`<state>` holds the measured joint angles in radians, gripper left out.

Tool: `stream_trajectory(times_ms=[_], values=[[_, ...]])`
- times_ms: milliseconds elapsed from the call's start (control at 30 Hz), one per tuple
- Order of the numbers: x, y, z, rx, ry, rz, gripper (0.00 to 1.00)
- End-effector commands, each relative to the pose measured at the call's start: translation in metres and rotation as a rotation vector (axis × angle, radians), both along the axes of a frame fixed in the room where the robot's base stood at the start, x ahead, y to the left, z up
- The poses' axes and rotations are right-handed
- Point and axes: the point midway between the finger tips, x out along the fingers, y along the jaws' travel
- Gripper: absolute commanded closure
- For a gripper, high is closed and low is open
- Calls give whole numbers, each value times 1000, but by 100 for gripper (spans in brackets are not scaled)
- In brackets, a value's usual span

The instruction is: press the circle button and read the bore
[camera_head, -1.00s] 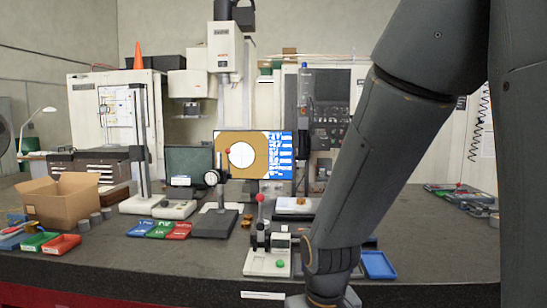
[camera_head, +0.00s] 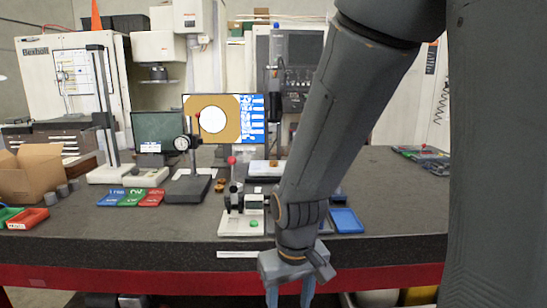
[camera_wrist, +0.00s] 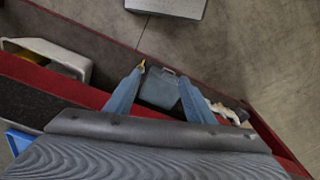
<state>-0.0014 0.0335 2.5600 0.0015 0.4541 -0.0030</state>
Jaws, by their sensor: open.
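A monitor (camera_head: 244,127) stands at the back of the bench in the head view. Its screen shows a brown part with a white round bore (camera_head: 212,119) and a blue panel of white text (camera_head: 251,119), too small to read. I cannot make out a circle button on it. A small white-based device (camera_head: 241,224) with a red-knobbed lever and a green button (camera_head: 254,223) stands near the front edge. My gripper (camera_head: 289,297) hangs in front of the bench edge, below its top, open and pointing down. In the wrist view my gripper (camera_wrist: 161,70) is open and empty.
A dial gauge stand (camera_head: 188,188), blue, green and red trays (camera_head: 131,197) and a cardboard box (camera_head: 33,173) are left of the device. A blue tray (camera_head: 346,221) lies to its right. The bench top further right (camera_head: 400,200) is mostly clear.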

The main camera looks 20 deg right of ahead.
Motion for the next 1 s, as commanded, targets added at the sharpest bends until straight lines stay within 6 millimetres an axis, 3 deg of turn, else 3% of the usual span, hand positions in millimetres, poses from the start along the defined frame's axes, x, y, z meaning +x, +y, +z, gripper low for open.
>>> stream_trajectory(times_ms=[367,667,1000], values=[[0,0,0,0,0,0,51],[0,0,0,0,0,0,100],[0,0,0,0,0,0,100]])
